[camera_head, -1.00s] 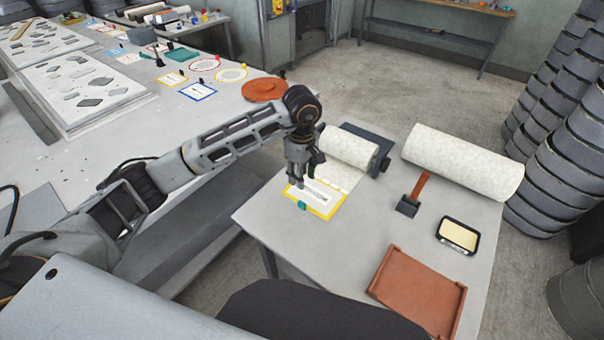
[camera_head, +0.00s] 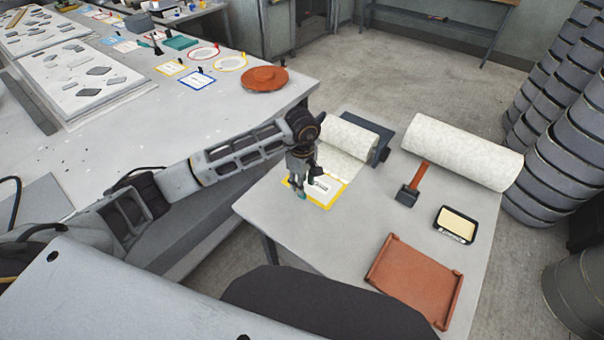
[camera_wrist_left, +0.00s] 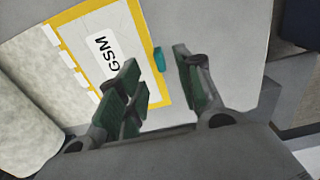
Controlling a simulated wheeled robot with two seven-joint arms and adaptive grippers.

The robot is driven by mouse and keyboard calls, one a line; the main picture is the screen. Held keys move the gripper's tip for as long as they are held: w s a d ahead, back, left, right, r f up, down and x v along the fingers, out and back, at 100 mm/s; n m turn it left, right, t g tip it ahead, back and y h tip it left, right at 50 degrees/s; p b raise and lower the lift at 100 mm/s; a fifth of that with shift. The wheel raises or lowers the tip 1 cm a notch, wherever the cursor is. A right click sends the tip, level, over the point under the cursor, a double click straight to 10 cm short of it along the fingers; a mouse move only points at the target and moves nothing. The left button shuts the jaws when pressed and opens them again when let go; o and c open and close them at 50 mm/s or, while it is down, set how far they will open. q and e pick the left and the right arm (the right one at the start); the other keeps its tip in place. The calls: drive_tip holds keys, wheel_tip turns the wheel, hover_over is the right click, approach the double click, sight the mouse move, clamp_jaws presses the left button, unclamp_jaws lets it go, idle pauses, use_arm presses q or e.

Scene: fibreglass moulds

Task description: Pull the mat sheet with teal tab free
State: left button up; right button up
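The mat sheet (camera_head: 325,190), white with a yellow border, lies flat on the grey table in front of the mat roll (camera_head: 347,143). In the left wrist view the sheet (camera_wrist_left: 86,38) carries a label reading GSM, and white notches run along its edge toward the roll. The teal tab (camera_wrist_left: 159,60) sticks out from the sheet's yellow edge. My left gripper (camera_head: 300,191) is just above the sheet's near left edge, partly hiding the tab in the head view. In the left wrist view its fingers (camera_wrist_left: 157,72) are apart, with the tab showing between their tips. My right gripper is not in view.
A dark holder (camera_head: 383,137) stands at the roll. A larger roll (camera_head: 465,155), a red-handled tool (camera_head: 414,185), a black-rimmed tray (camera_head: 456,224) and a brown tray (camera_head: 415,275) lie to the right. Bare tabletop lies in front of the sheet.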

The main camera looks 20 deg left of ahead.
sight(280, 222)
use_arm(q)
wheel_tip(280, 222, down, 4)
drive_tip(key=shift+f, duration=0.8)
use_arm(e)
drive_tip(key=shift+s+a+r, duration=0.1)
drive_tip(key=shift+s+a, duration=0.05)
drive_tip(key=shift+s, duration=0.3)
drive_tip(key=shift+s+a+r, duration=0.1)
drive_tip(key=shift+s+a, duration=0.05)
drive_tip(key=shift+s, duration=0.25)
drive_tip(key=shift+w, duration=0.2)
use_arm(q)
clamp_jaws()
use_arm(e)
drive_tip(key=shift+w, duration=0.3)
